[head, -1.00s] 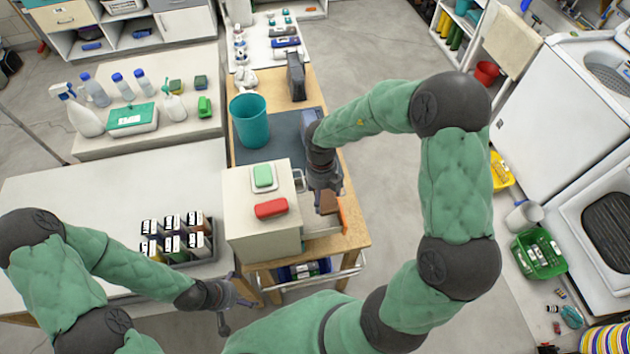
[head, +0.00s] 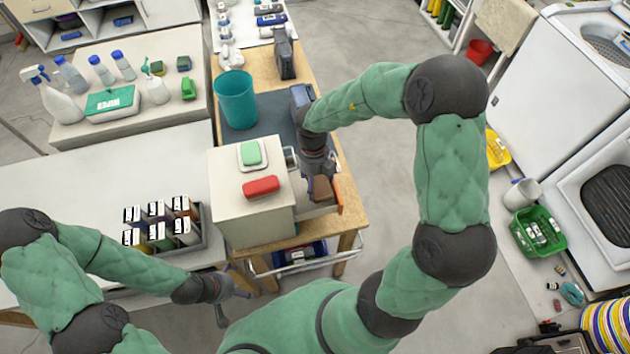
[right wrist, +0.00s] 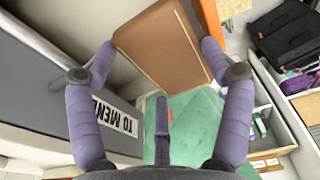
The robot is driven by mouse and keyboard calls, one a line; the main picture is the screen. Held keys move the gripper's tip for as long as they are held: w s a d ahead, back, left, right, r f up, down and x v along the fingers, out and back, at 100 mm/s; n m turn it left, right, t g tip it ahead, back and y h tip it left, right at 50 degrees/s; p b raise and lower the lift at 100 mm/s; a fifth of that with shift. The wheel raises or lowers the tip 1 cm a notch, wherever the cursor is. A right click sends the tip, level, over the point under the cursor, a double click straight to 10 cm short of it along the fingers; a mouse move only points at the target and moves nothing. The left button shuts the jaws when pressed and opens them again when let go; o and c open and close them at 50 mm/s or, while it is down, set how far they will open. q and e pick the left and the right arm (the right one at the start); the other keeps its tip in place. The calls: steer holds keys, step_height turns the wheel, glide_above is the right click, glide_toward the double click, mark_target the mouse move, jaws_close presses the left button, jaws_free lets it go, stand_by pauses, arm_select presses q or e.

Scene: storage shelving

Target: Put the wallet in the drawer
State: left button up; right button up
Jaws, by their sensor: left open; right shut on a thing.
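The brown wallet (head: 322,189) is in my right gripper (head: 320,178), at the right side of the cream cabinet (head: 255,222). In the right wrist view the wallet (right wrist: 163,45) fills the space between the two purple fingers. The drawer (head: 318,210) stands out from the cabinet's right side and has an orange front edge (head: 340,196). The wallet appears over the drawer; I cannot tell whether it touches it. My left gripper (head: 236,294) is open and empty, low in front of the cabinet and away from the wallet.
A green soap (head: 250,153) on a dish and a red item (head: 261,187) lie on the cabinet. A teal bin (head: 236,98) stands behind it. A rack of boxes (head: 160,228) is on the left table. A panel labelled TO MEND (right wrist: 115,127) shows in the right wrist view.

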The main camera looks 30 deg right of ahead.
steer(key=shift+f, duration=0.15)
steer(key=o, duration=1.2)
steer(key=r, duration=0.4)
steer(key=w+r, duration=0.1)
steer(key=r, duration=0.7)
steer(key=shift+w+d, duration=0.2)
steer(key=shift+d, duration=0.05)
